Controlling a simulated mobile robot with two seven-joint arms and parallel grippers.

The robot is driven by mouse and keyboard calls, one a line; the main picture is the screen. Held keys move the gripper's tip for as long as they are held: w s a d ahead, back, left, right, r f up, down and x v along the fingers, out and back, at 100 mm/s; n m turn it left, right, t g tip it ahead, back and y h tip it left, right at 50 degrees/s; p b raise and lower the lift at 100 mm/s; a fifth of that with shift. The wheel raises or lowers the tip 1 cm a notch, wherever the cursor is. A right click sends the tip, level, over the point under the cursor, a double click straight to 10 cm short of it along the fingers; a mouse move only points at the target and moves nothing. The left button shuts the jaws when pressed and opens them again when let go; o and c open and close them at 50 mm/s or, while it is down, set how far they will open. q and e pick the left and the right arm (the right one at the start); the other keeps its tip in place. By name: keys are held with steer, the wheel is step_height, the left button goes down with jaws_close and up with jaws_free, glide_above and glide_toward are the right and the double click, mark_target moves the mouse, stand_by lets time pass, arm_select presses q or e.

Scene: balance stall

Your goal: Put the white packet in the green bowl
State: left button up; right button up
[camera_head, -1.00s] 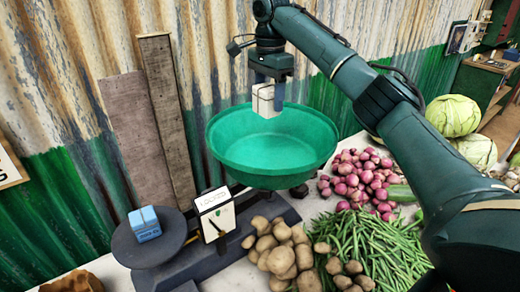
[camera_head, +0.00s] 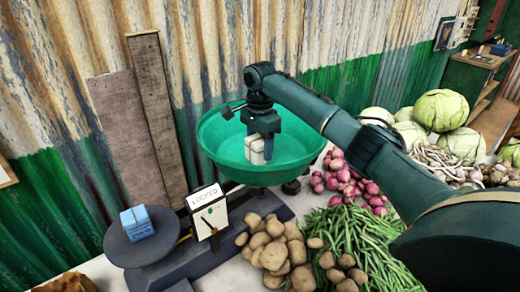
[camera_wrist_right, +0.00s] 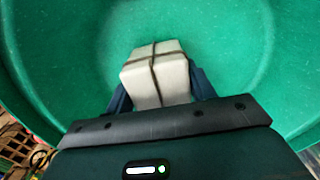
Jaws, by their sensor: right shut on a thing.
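The white packet (camera_head: 257,151), tied with dark string, is held in my right gripper (camera_head: 259,148). It is inside the outline of the green bowl (camera_head: 215,150) in the head view, low over the bowl's inner side. In the right wrist view the packet (camera_wrist_right: 157,75) sits between the two fingers, with the green bowl (camera_wrist_right: 60,60) filling the background. I cannot tell whether the packet touches the bowl's floor. The bowl sits on the right side of a balance scale. My left gripper is not in view.
A blue packet (camera_head: 137,223) lies on the scale's dark left plate (camera_head: 117,248). A dial box (camera_head: 208,211) stands between plate and bowl. Potatoes (camera_head: 270,245), green beans (camera_head: 360,240), red onions (camera_head: 345,180) and cabbages (camera_head: 442,110) crowd the right side. A corrugated wall stands behind.

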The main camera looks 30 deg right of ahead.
mark_target(260, 139)
steer(key=shift+f, duration=0.9)
steer(key=o, duration=1.1)
steer(key=shift+c, duration=0.2)
step_height(260, 139, up, 12)
steer(key=shift+r, duration=0.1)
steer(key=shift+b, duration=0.3)
